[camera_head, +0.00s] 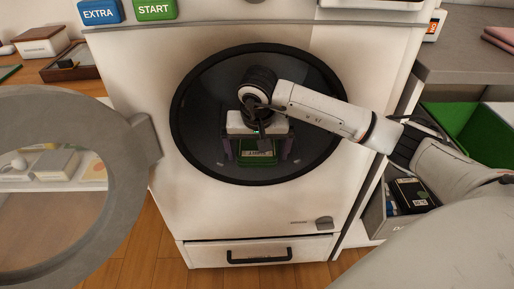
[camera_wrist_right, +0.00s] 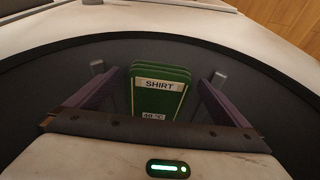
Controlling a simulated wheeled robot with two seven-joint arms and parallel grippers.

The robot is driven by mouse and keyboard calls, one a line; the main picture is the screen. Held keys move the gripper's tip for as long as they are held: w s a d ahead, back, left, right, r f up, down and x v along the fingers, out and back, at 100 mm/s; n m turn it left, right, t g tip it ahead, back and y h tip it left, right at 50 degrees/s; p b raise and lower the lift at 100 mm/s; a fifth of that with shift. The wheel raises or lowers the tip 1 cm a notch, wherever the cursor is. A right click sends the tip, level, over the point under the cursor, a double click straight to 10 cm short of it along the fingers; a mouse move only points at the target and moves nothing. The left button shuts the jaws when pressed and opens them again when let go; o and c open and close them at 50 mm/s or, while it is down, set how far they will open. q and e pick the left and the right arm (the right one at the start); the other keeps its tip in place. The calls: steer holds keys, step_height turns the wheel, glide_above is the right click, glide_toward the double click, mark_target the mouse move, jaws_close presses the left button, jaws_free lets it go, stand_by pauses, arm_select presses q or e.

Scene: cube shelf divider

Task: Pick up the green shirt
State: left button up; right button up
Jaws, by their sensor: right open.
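The green shirt (camera_head: 257,152) is a flat green block inside the dark drum of the white washing machine (camera_head: 330,215). In the right wrist view the shirt (camera_wrist_right: 160,98) shows a "SHIRT" label and a "40 °C" tag. My right gripper (camera_head: 258,150) reaches into the drum opening from the right. In the wrist view its two purple-lined fingers (camera_wrist_right: 160,98) are open, one on each side of the shirt, with visible gaps. The shirt's lower end is hidden behind the gripper body. My left gripper is not in view.
The round grey washer door (camera_head: 128,150) stands open at the left. The black drum rim (camera_head: 176,110) surrounds my right arm. Blue EXTRA (camera_head: 98,12) and green START (camera_head: 155,9) buttons are above. A grey counter (camera_head: 460,62) and a green bin (camera_head: 450,118) stand at the right.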

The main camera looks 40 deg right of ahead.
mark_target(257, 149)
steer(key=w+d, duration=0.1)
steer(key=w, duration=0.1)
steer(key=shift+w+d, duration=0.35)
steer(key=shift+d, duration=0.05)
steer(key=shift+w+d+f+b, duration=0.1)
steer(key=shift+w+d+b, duration=0.55)
steer(key=shift+w, duration=0.45)
steer(key=shift+x, duration=1.15)
steer(key=shift+w+d+f, duration=0.2)
steer(key=shift+d+f, duration=0.05)
steer(key=c, duration=0.8)
steer(key=shift+r, duration=0.1)
steer(key=shift+c, duration=0.2)
